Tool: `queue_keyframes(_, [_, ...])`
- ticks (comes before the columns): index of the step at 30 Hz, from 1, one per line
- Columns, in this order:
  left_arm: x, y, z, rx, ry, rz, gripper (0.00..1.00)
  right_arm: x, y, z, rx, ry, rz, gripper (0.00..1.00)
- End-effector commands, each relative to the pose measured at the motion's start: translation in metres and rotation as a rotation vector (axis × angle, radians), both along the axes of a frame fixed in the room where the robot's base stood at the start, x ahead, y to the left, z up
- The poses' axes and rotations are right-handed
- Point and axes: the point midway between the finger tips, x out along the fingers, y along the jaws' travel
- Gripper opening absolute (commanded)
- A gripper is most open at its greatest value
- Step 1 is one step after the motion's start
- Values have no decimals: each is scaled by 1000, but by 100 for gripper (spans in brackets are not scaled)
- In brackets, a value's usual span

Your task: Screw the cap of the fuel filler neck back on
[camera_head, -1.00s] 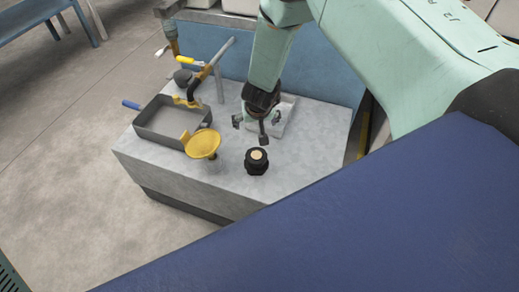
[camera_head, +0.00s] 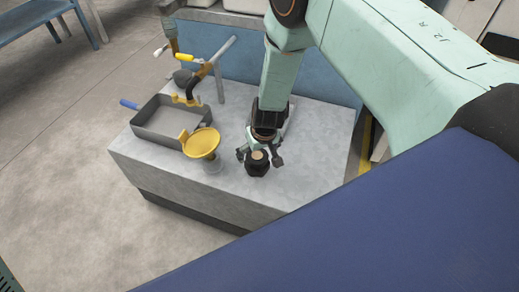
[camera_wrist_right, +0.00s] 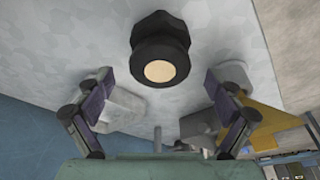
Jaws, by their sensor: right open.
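A black, round, stepped piece (camera_head: 257,170) with a tan disc on top stands upright on the grey bench top (camera_head: 325,150). I take it for the cap, but cannot tell whether a neck is under it. It also shows at the top middle of the right wrist view (camera_wrist_right: 160,48), tan disc towards the camera. My right gripper (camera_head: 260,157) is open and points down right at this piece. In the right wrist view its spread fingers (camera_wrist_right: 158,78) lie on either side, apart from the piece, with nothing between them. My left gripper is in neither view.
A yellow funnel (camera_head: 202,143) stands close left of the black piece. A blue panel (camera_head: 320,85) rises behind. The bench's right side is clear.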

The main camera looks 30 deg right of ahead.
Motion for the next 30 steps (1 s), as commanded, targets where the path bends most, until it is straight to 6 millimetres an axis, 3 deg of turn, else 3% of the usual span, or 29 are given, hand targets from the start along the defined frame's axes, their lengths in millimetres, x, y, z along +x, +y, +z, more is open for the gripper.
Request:
queue_keyframes(4, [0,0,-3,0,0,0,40,3,0,-10,0,-1,0,93])
queue_keyframes(14, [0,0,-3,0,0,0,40,4,0,-12,0,-1,0,92])
queue_keyframes(30, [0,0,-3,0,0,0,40,4,0,-12,0,-1,0,46])
